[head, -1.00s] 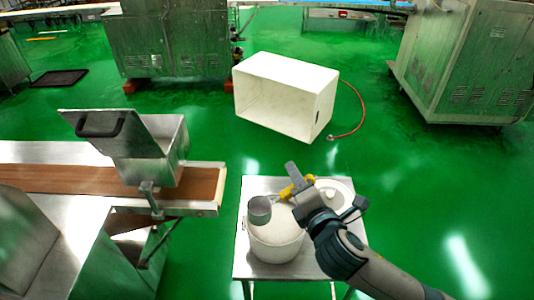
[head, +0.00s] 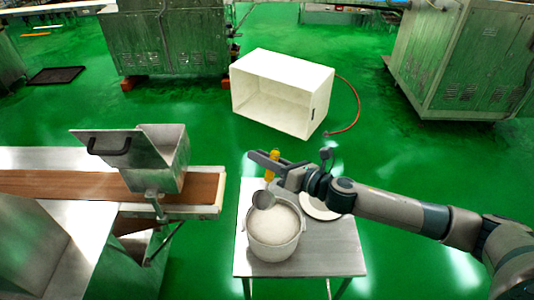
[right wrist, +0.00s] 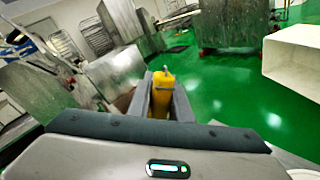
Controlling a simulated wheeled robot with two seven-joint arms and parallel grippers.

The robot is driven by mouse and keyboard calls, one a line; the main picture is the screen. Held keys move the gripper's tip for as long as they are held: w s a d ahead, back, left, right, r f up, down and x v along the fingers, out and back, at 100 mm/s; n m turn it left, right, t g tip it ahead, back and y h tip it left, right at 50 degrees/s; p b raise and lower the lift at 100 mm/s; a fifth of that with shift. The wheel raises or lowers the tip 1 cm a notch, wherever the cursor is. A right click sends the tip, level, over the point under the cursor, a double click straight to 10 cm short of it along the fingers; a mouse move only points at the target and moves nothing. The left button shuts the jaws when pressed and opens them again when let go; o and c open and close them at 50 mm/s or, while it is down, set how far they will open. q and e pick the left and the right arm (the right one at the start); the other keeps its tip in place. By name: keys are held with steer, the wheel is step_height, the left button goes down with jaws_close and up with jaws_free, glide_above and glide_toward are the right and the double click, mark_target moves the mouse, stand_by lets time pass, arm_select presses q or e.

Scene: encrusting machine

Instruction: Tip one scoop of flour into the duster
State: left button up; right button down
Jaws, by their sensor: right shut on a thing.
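My right gripper (head: 268,165) is shut on the yellow handle (head: 272,170) of the scoop. The yellow handle also shows between the fingers in the right wrist view (right wrist: 163,92). The scoop's grey metal bowl (head: 263,199) is at the back rim of the flour pot, seemingly above it; whether it holds flour I cannot tell. The white pot (head: 272,243) is full of pale flour (head: 275,222). The duster (head: 165,165) is a metal box left of the pot, its lid (head: 112,144) swung open to the left. My left gripper is out of view.
The pot stands on a small metal table (head: 322,255), with a round white lid (head: 318,208) behind my arm. The duster sits over a brown conveyor belt (head: 70,184). A large white open box (head: 282,92) lies on the green floor behind. A gap separates table and conveyor.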

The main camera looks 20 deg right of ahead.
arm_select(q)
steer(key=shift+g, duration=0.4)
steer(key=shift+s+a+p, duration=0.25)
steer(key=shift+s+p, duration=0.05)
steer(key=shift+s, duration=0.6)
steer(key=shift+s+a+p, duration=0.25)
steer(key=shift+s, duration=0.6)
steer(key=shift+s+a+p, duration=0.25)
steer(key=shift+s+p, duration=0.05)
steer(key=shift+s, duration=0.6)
arm_select(e)
steer(key=shift+s+d+f+n+g+y, duration=0.1)
steer(key=shift+d+f+n+g+y, duration=0.2)
steer(key=shift+n+y, duration=0.4)
steer(key=shift+d+f+n+g+y, duration=0.15)
steer(key=shift+n+g+y, duration=0.25)
steer(key=shift+n, duration=0.55)
steer(key=shift+s+d+f+n+g+y, duration=0.1)
steer(key=shift+d+f+n+g+y, duration=0.25)
steer(key=shift+n, duration=0.5)
steer(key=shift+a+r, duration=0.1)
steer(key=shift+a, duration=0.05)
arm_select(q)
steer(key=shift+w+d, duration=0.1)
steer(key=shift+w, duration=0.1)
